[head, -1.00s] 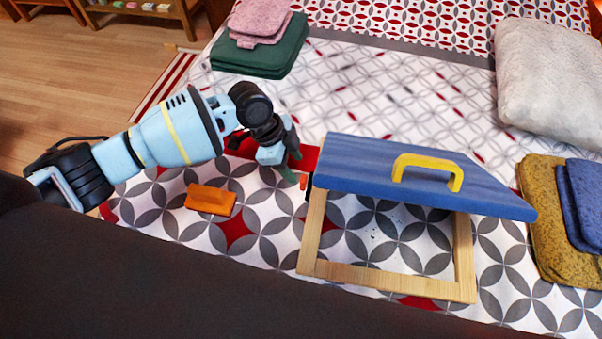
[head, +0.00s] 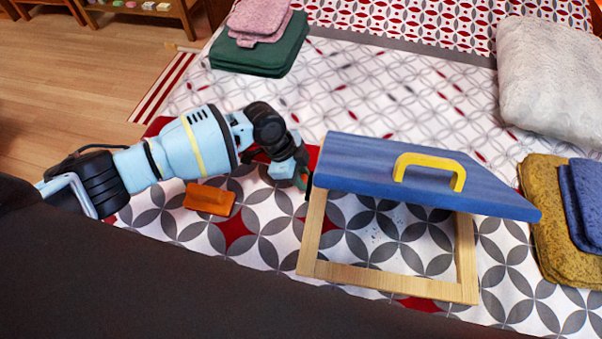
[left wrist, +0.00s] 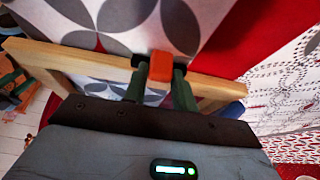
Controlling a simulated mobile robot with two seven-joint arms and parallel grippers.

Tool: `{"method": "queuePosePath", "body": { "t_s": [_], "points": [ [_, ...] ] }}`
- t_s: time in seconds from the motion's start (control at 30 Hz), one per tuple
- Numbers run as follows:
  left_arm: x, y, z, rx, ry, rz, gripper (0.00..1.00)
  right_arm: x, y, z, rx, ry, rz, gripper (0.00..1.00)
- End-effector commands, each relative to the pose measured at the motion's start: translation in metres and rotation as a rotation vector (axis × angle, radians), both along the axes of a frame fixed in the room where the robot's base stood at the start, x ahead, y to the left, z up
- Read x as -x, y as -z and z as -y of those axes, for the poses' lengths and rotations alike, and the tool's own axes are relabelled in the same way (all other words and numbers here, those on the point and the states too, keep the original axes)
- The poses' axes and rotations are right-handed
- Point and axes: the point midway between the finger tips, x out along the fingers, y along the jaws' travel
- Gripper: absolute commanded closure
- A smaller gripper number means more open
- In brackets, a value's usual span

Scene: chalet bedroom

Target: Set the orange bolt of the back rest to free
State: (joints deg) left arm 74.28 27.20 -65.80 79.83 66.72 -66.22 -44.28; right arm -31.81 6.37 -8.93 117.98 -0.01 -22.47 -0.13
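The back rest on the bed has a light wooden frame (head: 390,285) and a raised, tilted blue board (head: 400,172) with a yellow handle (head: 455,178). Its orange bolt (left wrist: 161,64) shows in the left wrist view at the side of the frame. My left gripper (head: 302,179) is at the frame's left side, near the board's left end. In the left wrist view its two green fingers (left wrist: 160,80) stand apart, one on each side of the bolt. I cannot tell whether they press on it. The bolt is mostly hidden in the head view. My right gripper is not in view.
An orange block (head: 209,199) lies on the patterned bed cover, left of the frame. Folded green (head: 262,55) and pink (head: 258,20) cloths lie at the back. A pale pillow (head: 550,85) and folded mustard (head: 552,225) and blue (head: 585,205) cloths are at right.

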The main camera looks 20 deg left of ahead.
Motion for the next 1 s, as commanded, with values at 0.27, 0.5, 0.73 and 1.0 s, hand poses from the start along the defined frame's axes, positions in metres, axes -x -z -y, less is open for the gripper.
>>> {"method": "queuePosePath", "body": {
  "t_s": [0.27,0.5,0.73,1.0],
  "points": [
    [0.000,0.000,0.000,0.000,0.000,0.000,1.00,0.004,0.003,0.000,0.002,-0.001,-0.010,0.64],
    [0.017,-0.004,0.001,0.001,0.001,0.000,1.00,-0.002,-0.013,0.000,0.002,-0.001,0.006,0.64],
    [0.046,-0.004,0.004,0.002,0.001,0.001,1.00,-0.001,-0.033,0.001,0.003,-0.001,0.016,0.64],
    [0.055,-0.001,0.004,0.002,0.002,0.000,1.00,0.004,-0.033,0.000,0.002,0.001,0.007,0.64]
  ]
}}
